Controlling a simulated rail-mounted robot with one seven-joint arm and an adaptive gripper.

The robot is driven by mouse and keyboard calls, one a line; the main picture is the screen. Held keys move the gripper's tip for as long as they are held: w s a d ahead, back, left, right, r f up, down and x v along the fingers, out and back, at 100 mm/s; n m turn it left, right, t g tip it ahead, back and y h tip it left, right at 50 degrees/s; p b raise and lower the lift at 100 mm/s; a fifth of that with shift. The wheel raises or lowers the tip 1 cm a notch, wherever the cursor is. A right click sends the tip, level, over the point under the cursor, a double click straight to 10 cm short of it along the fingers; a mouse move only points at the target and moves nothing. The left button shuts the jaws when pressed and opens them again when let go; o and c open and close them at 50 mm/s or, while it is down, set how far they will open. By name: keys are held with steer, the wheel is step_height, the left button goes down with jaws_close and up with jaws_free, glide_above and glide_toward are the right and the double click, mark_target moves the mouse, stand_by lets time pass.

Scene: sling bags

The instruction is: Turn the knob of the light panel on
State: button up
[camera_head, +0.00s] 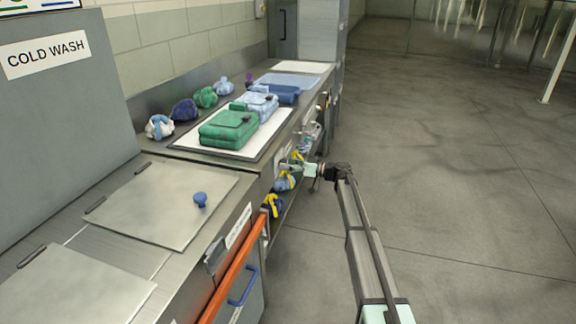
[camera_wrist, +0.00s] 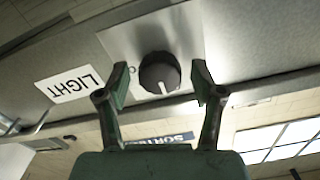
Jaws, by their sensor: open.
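The light panel's black round knob (camera_wrist: 160,74) sits on a pale metal plate (camera_wrist: 190,30) in the wrist view, with a white mark on its lower edge. A white sign reading LIGHT (camera_wrist: 70,84) is left of the plate. My gripper (camera_wrist: 160,78) is open, with one finger on each side of the knob in the picture and gaps to both. I cannot tell how deep the fingers reach along the knob. In the head view my gripper (camera_head: 303,169) is by the counter's front face; the knob cannot be made out there.
A metal counter (camera_head: 165,262) runs along the left, with folded green (camera_head: 228,128) and blue bags on a white board. Several sling bags hang or lie below its front edge near my gripper. An orange rail (camera_head: 238,275) is nearer. The floor (camera_head: 470,190) on the right is clear.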

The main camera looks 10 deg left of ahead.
steer(key=c, duration=1.1)
steer(key=shift+c, duration=0.2)
steer(key=shift+m, duration=0.4)
steer(key=shift+r+m+p, duration=0.1)
steer(key=shift+m+p, duration=1.5)
steer(key=shift+m, duration=7)
